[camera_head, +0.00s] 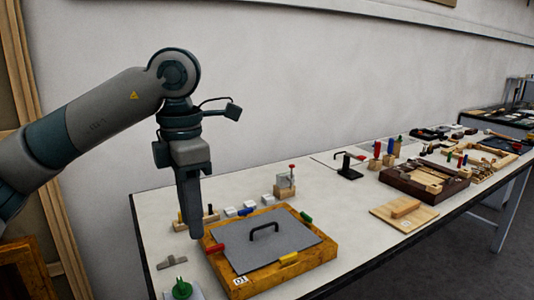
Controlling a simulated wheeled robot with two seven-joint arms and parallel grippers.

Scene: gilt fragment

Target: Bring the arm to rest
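My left arm comes in from the left, and its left gripper (195,234) points straight down over the near left part of the table (153,236). The fingers look like one narrow dark column seen from the side, so I cannot tell whether they are apart. No held object shows at the tips. The tips are close to the left corner of a wooden tray (318,262) with a grey panel and a black handle (264,230). Whether they touch anything is unclear. My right gripper is out of view.
Small blocks (247,211) and a clear box with a red-topped pin (285,186) stand behind the tray. A green knob (182,288) and a grey piece (172,261) lie at the front left. A wooden board (404,213) and dark tray (425,181) are farther right.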

